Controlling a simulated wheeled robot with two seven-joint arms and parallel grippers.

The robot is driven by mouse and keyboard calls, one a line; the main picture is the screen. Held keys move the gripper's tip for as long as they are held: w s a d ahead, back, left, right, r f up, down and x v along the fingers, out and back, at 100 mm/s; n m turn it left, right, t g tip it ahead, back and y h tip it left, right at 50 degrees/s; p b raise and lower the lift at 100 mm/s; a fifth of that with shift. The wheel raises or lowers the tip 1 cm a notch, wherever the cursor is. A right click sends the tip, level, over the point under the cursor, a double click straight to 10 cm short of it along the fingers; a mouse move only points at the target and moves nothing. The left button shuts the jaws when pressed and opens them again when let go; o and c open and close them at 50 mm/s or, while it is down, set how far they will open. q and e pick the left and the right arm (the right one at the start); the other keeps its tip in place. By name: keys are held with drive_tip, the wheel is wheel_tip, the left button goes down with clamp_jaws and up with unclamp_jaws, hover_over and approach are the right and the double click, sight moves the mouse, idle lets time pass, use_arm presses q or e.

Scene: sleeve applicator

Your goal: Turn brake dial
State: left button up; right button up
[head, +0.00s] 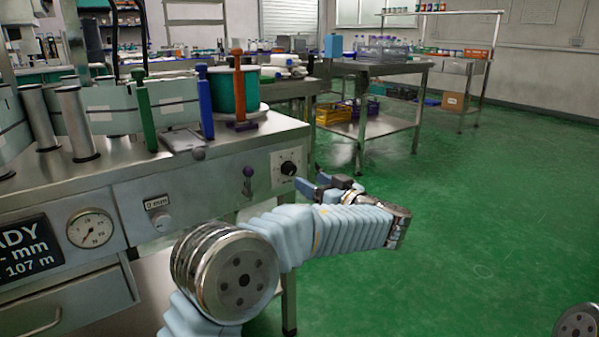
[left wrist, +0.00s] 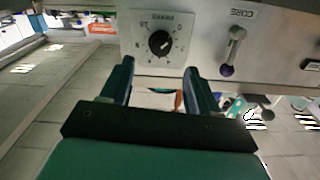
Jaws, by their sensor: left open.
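The brake dial (head: 288,168) is a black round knob on a white plate with scale marks, at the right end of the machine's front panel. In the left wrist view the dial (left wrist: 160,43) shows whole, just beyond the fingertips and roughly centred between them. My left gripper (head: 316,184) is in front of the panel, a little right of and below the dial in the head view. In the left wrist view its two blue fingers (left wrist: 158,70) stand apart with nothing between them. I see no contact with the dial. My right gripper is out of view.
A purple-tipped lever (head: 247,182) sits left of the dial; it also shows in the left wrist view (left wrist: 231,50). A small knob (head: 161,220) and a pressure gauge (head: 91,229) are farther left. The green floor (head: 480,200) to the right is open.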

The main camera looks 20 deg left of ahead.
sight(293, 172)
use_arm(q)
drive_tip(key=x, duration=0.7)
drive_tip(key=shift+w+a+p, duration=0.2)
drive_tip(key=shift+a+p, duration=0.1)
drive_tip(key=shift+a, duration=0.05)
drive_tip(key=c, duration=1)
drive_tip(key=shift+c, duration=0.2)
drive_tip(key=shift+f, duration=0.1)
